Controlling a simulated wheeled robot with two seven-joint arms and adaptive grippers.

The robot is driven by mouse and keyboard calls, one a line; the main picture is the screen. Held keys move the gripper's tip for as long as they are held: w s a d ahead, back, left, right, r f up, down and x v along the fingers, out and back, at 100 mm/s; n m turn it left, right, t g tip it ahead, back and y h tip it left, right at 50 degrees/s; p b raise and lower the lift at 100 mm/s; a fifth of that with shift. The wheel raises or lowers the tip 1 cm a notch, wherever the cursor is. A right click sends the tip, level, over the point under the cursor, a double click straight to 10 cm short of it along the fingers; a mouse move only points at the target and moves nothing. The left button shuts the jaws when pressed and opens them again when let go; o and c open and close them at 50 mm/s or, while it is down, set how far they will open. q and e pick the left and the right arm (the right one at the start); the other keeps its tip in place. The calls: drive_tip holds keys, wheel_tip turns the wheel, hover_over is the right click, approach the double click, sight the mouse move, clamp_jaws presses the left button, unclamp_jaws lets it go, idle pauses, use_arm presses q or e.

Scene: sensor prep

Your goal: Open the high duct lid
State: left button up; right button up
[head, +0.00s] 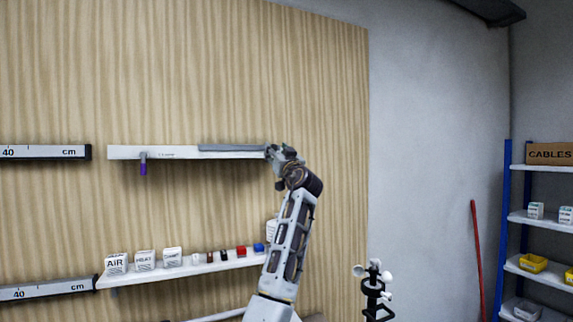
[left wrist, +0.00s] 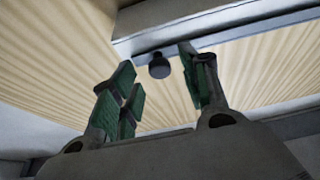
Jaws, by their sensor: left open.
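The high duct (head: 130,152) is a long white bar fixed level on the wooden wall. A grey lid (head: 225,148) lies along the top of its right part and looks closed. My left gripper (head: 273,153) is at the duct's right end. In the left wrist view the two green-padded fingers of the gripper (left wrist: 155,82) stand apart. A dark round knob (left wrist: 159,66) under the duct edge (left wrist: 190,35) appears between the fingertips. I cannot tell if either finger touches it. My right gripper is not in view.
A purple-tipped item (head: 143,167) hangs under the duct's left part. Below, a white shelf (head: 190,269) carries labelled boxes and small coloured blocks. A black stand with white cups (head: 375,290) is right of my arm. Blue shelving (head: 506,220) stands at far right.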

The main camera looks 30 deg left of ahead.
use_arm(q)
drive_tip(key=v, duration=0.9)
drive_tip(key=shift+s+d+f, duration=0.15)
drive_tip(key=shift+s+d, duration=0.1)
drive_tip(key=shift+d, duration=0.05)
idle(0.4)
